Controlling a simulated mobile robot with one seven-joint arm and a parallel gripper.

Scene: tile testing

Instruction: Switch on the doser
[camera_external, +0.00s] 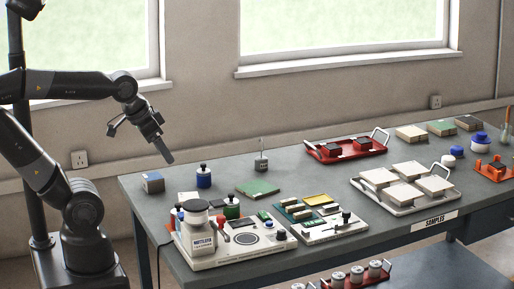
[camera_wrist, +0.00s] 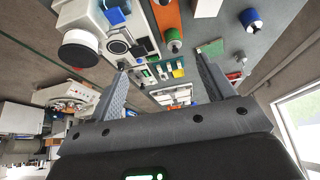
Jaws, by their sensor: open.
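The doser appears to be the white bench unit (camera_external: 245,245) at the table's front left, with a labelled jar (camera_external: 197,232), a red-knobbed lever (camera_external: 221,222) and a round dark plate. No switch on it can be made out clearly. In the wrist view, a white unit (camera_wrist: 140,20) that looks like it is at the upper left, partly beyond the left finger. My gripper (camera_external: 160,145) is in the air above and behind the table's left end, apart from the unit. In the wrist view my gripper (camera_wrist: 162,64) has its fingers wide apart with nothing held.
A red tray (camera_external: 320,158) and a white tray (camera_external: 405,208) are farther right.

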